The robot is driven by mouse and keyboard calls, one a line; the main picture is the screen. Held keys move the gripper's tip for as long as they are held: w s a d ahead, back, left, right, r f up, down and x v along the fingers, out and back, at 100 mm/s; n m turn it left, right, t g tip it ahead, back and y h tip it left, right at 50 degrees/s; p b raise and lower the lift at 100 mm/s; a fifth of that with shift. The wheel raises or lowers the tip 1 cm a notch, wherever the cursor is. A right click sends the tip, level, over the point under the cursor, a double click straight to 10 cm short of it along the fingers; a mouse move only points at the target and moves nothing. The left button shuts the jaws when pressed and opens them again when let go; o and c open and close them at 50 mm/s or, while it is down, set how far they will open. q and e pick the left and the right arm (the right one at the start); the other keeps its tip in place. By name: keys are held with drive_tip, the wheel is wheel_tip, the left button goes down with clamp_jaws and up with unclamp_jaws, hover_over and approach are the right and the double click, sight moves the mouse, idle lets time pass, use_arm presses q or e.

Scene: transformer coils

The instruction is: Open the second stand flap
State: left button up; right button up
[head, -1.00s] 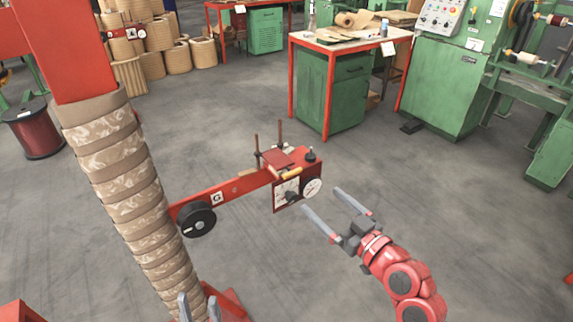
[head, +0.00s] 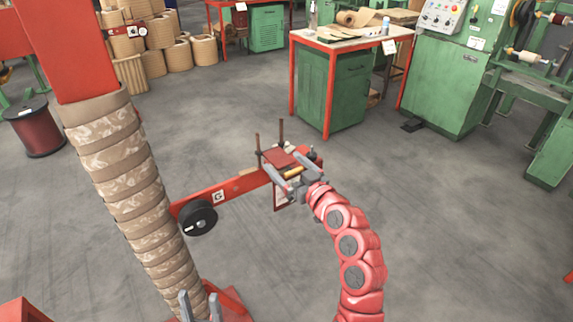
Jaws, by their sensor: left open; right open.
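A red stand arm (head: 238,186) marked "G" reaches right from beside the wrapped coil column (head: 130,165). At its end is a head with a red plate (head: 282,157) on top, two upright rods and a yellow handle. Which part is the flap, I cannot tell for sure. My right gripper (head: 279,165) is open, its fingers over the front of this head; contact cannot be told. It hides part of the dial panel. My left gripper (head: 199,298) is open and empty at the bottom edge, by the column's foot.
A black round knob (head: 198,218) sits on the stand arm. A green-sided workbench (head: 330,91) and a green machine (head: 446,87) stand behind. Wound coils (head: 152,67) and a wire spool (head: 34,131) are at the left.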

clamp_jaws()
idle(0.5)
drive_tip(key=shift+r, duration=0.1)
